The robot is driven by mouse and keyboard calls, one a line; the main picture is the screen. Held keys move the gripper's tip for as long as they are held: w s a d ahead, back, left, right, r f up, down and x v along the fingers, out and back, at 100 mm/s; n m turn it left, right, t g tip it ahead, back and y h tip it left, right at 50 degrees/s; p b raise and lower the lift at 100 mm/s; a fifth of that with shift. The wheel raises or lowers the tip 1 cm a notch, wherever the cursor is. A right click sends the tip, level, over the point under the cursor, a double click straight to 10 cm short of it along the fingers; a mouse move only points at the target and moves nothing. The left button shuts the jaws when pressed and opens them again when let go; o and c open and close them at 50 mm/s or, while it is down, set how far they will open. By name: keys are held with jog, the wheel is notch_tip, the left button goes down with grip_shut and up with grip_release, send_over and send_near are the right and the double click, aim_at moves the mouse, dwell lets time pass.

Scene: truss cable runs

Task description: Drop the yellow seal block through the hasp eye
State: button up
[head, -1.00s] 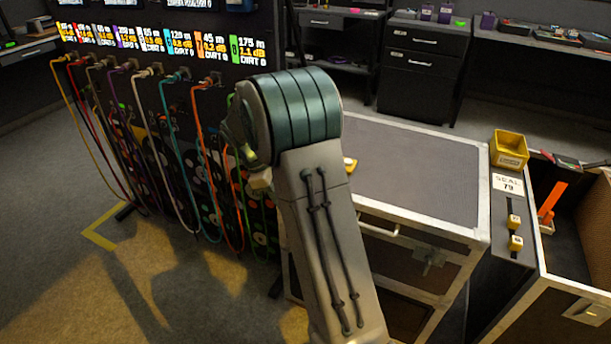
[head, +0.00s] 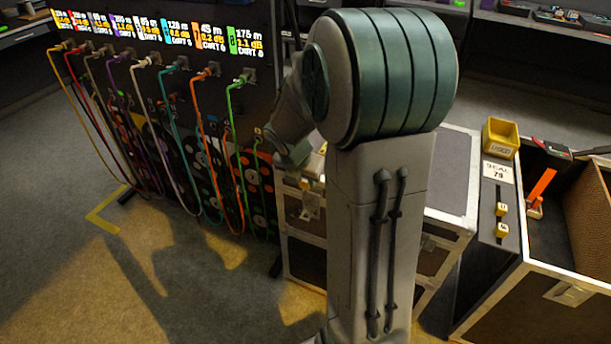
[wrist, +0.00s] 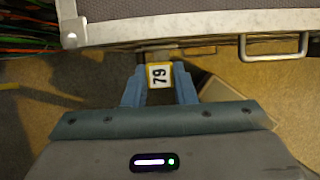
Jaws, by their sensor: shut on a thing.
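The yellow seal block (wrist: 160,75), with a white face marked 79, sits between the two blue-grey fingers of my gripper (wrist: 160,84) in the wrist view. My gripper is shut on it and holds it just off the front edge of the grey-topped case (wrist: 200,25). A metal fitting (head: 310,207), which looks like the hasp, is on the case front in the head view. In the wrist view a small piece shows under the case edge just beyond the block; I cannot tell whether its eye is there.
A case handle (wrist: 273,48) juts out at the right. Colored cables (head: 200,150) hang from the panel at the left. A yellow bin (head: 500,138), a SEAL 79 card (head: 498,172) and two yellow blocks (head: 502,220) stand right. Open floor lies in front of the panel.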

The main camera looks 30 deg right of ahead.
jog(key=b, duration=0.9)
send_over(308, 213)
jog(key=a, duration=0.1)
jog(key=shift+s+a+f, duration=0.1)
jog(key=shift+s+f, duration=0.1)
jog(key=shift+f, duration=1.75)
jog(key=shift+s+a+f, duration=0.1)
jog(key=shift+s+f, duration=0.05)
jog(key=shift+f, duration=1.75)
jog(key=shift+f+b, duration=0.95)
jog(key=shift+f, duration=0.9)
jog(key=shift+f, duration=0.1)
jog(key=o, duration=1)
jog(key=shift+o, duration=0.2)
notch_tip(308, 213, up, 9)
jog(key=p, duration=1)
jog(key=shift+s, duration=0.1)
